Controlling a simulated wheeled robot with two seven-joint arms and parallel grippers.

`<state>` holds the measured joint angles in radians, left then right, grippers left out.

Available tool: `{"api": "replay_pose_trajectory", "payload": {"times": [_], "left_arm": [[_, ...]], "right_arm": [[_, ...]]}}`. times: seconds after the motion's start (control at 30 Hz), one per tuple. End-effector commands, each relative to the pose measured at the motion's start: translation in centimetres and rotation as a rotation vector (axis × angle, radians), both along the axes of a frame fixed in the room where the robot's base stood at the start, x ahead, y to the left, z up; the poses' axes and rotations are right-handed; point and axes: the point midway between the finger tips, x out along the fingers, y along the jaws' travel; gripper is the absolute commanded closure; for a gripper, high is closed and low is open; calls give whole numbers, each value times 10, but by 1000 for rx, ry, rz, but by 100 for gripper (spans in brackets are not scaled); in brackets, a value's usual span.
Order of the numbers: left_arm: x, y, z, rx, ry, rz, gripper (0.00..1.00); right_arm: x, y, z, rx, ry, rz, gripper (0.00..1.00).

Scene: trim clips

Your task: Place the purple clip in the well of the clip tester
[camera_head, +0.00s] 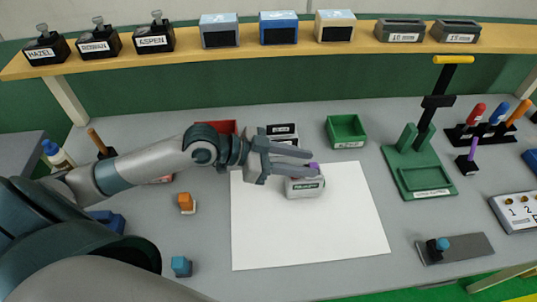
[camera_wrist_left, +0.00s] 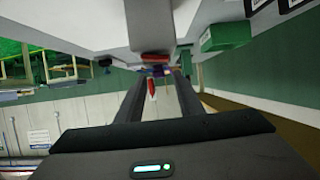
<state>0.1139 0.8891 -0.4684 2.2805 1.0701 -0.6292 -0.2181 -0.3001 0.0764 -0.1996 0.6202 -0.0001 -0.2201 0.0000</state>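A small light-grey box with a green label (camera_head: 304,189), which looks like the clip tester, stands on the white sheet. A bit of the purple clip (camera_head: 313,166) shows at its top, by my left fingertips; the rest is hidden. My left gripper (camera_head: 314,162) reaches in from the left, over the box, its two fingers a little apart. In the left wrist view a small purple patch (camera_wrist_left: 157,71) shows at the fingertips. I cannot tell whether the fingers press on the clip or whether it sits in the well. My right gripper is not in view.
An orange clip (camera_head: 186,202) and a blue clip (camera_head: 181,266) lie left of the white sheet (camera_head: 340,235). A green tray (camera_head: 346,130) is behind; a green fixture with a yellow handle (camera_head: 453,60) stands right. The sheet's front is clear.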

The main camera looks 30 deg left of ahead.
Motion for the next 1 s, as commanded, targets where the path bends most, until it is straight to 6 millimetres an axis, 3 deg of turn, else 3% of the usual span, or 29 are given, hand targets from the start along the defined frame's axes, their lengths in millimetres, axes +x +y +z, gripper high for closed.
{"api": "replay_pose_trajectory", "payload": {"times": [0.6,1.0], "left_arm": [[-36,53,23,3,1,0,66],[-53,76,36,4,1,-2,66]], "right_arm": [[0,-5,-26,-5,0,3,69],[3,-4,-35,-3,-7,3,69]]}}
